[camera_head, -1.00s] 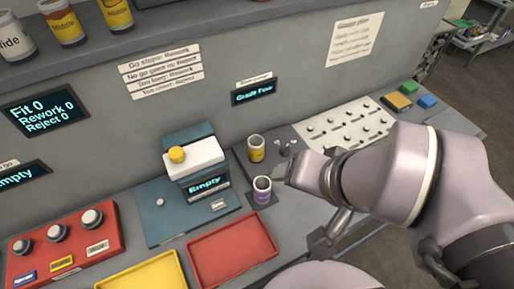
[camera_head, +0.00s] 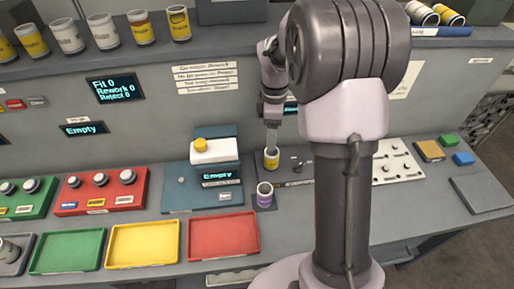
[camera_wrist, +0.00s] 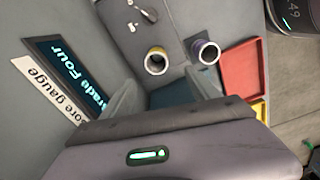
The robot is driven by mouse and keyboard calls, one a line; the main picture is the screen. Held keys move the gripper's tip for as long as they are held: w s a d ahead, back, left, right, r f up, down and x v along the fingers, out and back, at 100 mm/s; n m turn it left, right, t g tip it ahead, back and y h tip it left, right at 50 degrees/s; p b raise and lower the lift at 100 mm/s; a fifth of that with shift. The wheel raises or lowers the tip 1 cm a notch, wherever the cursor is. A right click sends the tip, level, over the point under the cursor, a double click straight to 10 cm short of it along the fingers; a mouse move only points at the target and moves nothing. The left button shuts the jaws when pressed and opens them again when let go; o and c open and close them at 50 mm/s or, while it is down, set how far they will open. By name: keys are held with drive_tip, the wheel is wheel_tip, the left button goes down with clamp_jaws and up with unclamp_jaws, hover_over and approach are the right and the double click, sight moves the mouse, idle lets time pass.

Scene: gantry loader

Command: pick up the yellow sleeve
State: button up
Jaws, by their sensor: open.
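The yellow sleeve (camera_head: 271,159), a short upright tube with a pale rim, stands on a dark plate on the bench in the head view. The wrist view shows its open top (camera_wrist: 157,61) just beyond my fingers. My gripper (camera_head: 272,143) points down directly over or just behind the sleeve, with its fingertips close to it; the exact gap is hard to tell. In the wrist view my gripper (camera_wrist: 165,92) is open, with one finger on each side and nothing between them. A purple-banded sleeve (camera_head: 265,196) stands in front of the yellow one.
Red (camera_head: 223,256), yellow (camera_head: 109,256) and green (camera_head: 36,265) trays lie along the front. A pale peg board (camera_head: 398,176) is to the right. A shelf with several sleeves runs above.

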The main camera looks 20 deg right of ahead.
sight(271, 158)
wheel_tip(271, 158, down, 9)
drive_tip(key=b, duration=0.2)
drive_tip(key=shift+d+b, duration=0.1)
drive_tip(key=shift+b, duration=0.2)
drive_tip(key=f, duration=0.1)
drive_tip(key=f+b, duration=0.1)
drive_tip(key=f, duration=0.1)
drive_tip(key=f+b, duration=0.1)
drive_tip(key=shift+w+d+f, duration=0.25)
drive_tip(key=shift+f, duration=0.15)
drive_tip(key=shift+r, duration=0.15)
drive_tip(key=shift+c, duration=0.7)
clamp_jaws()
